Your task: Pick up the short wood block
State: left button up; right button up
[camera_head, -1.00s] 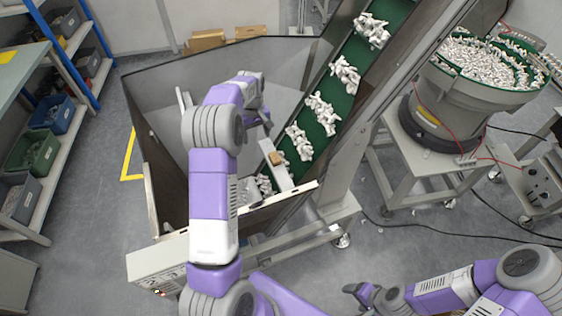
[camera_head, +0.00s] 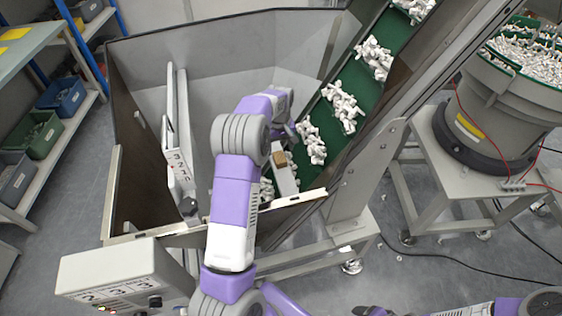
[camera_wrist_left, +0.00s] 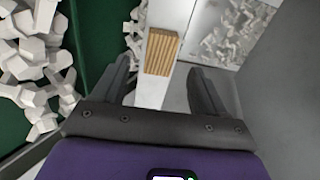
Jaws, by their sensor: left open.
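The short wood block (camera_head: 280,158) is small and tan-brown. It sits on a narrow white ledge (camera_head: 286,181) at the lower end of the green conveyor. In the left wrist view the wood block (camera_wrist_left: 162,52) lies on the white strip, between and just beyond the fingers. My left gripper (camera_wrist_left: 160,72) is open and empty, with one finger on each side of the strip. In the head view my left forearm hides most of that gripper. My right gripper (camera_head: 372,311) shows only in part at the bottom edge, and its fingers are unclear.
The green conveyor (camera_head: 365,93) carries clumps of white parts up from the grey metal hopper (camera_head: 222,62). A white panel (camera_head: 180,130) stands inside the hopper at left. A control box (camera_head: 120,270) is at the front. A bowl feeder (camera_head: 505,95) stands at right.

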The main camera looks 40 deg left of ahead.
aim_at(280, 157)
pick_arm(q)
notch_tip(280, 157, down, 6)
jog(key=shift+r+b, duration=0.15)
jog(key=shift+b, duration=1)
jog(key=shift+r, duration=0.1)
jog(key=c, duration=1.1)
